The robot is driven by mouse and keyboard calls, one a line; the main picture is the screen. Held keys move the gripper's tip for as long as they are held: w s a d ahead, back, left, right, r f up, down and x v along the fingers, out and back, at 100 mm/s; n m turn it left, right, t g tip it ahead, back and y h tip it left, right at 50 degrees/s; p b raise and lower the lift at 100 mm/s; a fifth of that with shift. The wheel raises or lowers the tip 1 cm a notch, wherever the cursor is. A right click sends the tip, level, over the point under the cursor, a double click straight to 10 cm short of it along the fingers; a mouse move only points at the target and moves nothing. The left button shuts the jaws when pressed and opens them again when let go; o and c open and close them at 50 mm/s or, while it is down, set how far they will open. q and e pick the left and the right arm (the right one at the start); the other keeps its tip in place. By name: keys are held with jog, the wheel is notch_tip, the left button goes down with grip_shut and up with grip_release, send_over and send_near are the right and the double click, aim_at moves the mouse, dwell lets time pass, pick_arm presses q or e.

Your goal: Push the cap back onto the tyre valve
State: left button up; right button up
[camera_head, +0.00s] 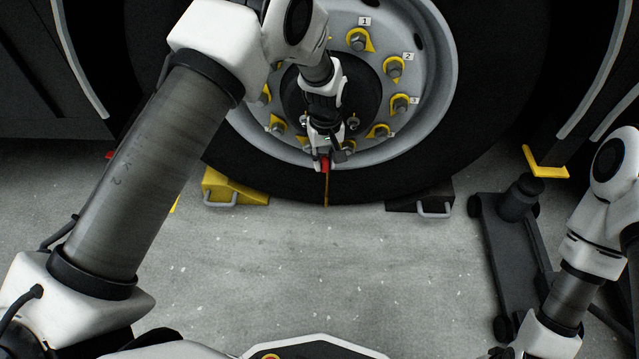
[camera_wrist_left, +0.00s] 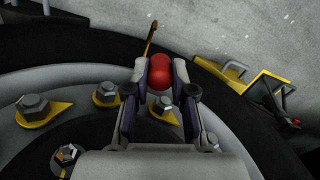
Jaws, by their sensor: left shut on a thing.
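The cap is a small red rounded piece (camera_head: 324,165) at the lower rim of the wheel; it also shows in the left wrist view (camera_wrist_left: 161,79). My left gripper (camera_head: 327,157) is shut on it, with one finger on either side of the cap in the left wrist view (camera_wrist_left: 160,75). A thin brass-coloured stem (camera_head: 326,190) shows just below the cap, in front of the tyre (camera_head: 285,178). It also shows beyond the fingers in the wrist view (camera_wrist_left: 151,38). I cannot tell whether cap and stem touch. My right gripper is not in view.
The wheel hub has several bolts with yellow pointers (camera_head: 394,67) around my left wrist. A yellow wheel chock (camera_head: 232,187) and a dark one (camera_head: 420,200) sit at the tyre's foot. A dark jack (camera_head: 515,250) stands at the right. The floor in front is clear.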

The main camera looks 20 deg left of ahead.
pick_arm(q)
jog(key=f, duration=0.2)
jog(key=f+n+b, duration=0.1)
jog(key=f, duration=0.2)
jog(key=w+f+n+b, duration=0.1)
jog(key=f, duration=0.2)
jog(key=shift+w+d, duration=0.1)
jog(key=shift+d, duration=0.05)
notch_tip(320, 180, down, 5)
jog(key=b, duration=0.4)
jog(key=shift+r, duration=0.2)
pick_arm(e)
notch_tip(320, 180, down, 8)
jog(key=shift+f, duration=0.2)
pick_arm(q)
jog(key=shift+r, duration=0.1)
jog(key=shift+f+b, duration=0.6)
jog(key=shift+f, duration=0.9)
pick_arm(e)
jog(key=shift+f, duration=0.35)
pick_arm(q)
jog(key=o, duration=0.9)
jog(key=shift+r, duration=0.1)
